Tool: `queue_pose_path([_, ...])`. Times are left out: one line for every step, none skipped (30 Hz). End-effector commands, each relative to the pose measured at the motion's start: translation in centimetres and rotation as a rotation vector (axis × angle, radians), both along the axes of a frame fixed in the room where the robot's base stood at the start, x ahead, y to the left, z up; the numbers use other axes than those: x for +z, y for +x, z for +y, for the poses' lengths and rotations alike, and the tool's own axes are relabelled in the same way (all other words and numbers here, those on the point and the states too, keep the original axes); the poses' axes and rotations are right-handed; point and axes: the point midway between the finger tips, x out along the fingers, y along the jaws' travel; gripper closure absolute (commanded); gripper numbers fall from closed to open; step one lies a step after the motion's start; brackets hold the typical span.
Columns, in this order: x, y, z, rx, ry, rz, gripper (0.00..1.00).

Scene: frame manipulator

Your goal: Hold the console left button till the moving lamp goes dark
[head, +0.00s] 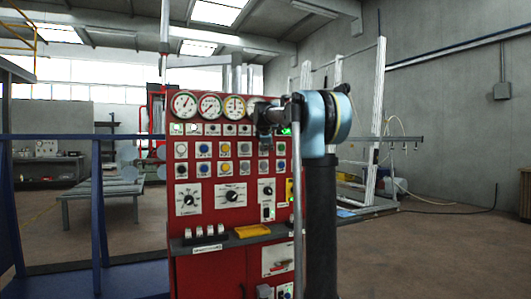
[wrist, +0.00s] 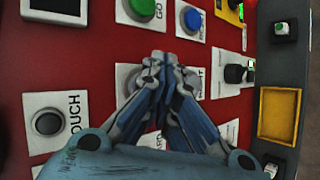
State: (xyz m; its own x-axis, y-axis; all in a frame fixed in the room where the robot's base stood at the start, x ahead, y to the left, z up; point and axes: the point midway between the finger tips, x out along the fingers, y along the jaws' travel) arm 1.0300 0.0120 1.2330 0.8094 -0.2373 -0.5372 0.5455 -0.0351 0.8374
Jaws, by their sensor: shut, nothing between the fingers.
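The red console (head: 222,165) stands in the middle of the head view, with gauges, a row of small lamps (head: 210,129), round buttons and dials. My gripper (head: 262,118) is in front of its upper right part. In the wrist view my gripper (wrist: 163,68) is shut and empty, its tips over the button panel, hiding the label and button behind them. A green GO button (wrist: 142,8), a blue button (wrist: 191,18) and a dark TOUCH button (wrist: 48,122) lie around it. I cannot read which button is left, nor tell which lamp is the moving lamp. Contact cannot be told.
A yellow tray (head: 252,231) sits on the console's ledge, and it also shows in the wrist view (wrist: 279,115). A blue railing (head: 50,138) stands at the left. A metal bench (head: 105,190) is behind it. The floor (head: 430,250) to the right is clear.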

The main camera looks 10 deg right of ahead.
Motion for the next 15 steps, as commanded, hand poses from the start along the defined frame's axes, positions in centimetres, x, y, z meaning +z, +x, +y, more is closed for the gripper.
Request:
queue_pose_path([-0.01,-0.25,-0.1,0.0,0.0,0.0,1.0])
queue_pose_path([-0.01,-0.35,-0.13,0.0,0.0,0.0,1.0])
queue_pose_path([-0.02,-0.48,-0.17,0.0,0.0,0.0,1.0])
queue_pose_path([-0.02,-0.55,-0.19,0.0,0.0,0.0,1.0])
queue_pose_path([-0.02,-0.59,-0.21,0.0,0.0,0.0,1.0])
queue_pose_path([-0.02,-0.62,-0.21,0.0,0.0,0.0,1.0])
queue_pose_path([-0.02,-0.64,-0.22,0.0,0.0,0.0,1.0])
queue_pose_path([-0.02,-0.63,-0.21,0.0,0.0,0.0,1.0])
queue_pose_path([-0.02,-0.63,-0.21,0.0,0.0,0.0,1.0])
queue_pose_path([-0.02,-0.63,-0.21,0.0,0.0,0.0,1.0])
queue_pose_path([-0.02,-0.63,-0.21,0.0,0.0,0.0,1.0])
queue_pose_path([-0.02,-0.63,-0.21,0.0,0.0,0.0,1.0])
queue_pose_path([-0.02,-0.63,-0.22,0.0,0.0,0.0,1.0])
queue_pose_path([-0.02,-0.65,-0.23,0.0,0.0,0.0,1.0])
queue_pose_path([-0.01,-0.71,-0.24,0.0,0.0,0.0,1.0])
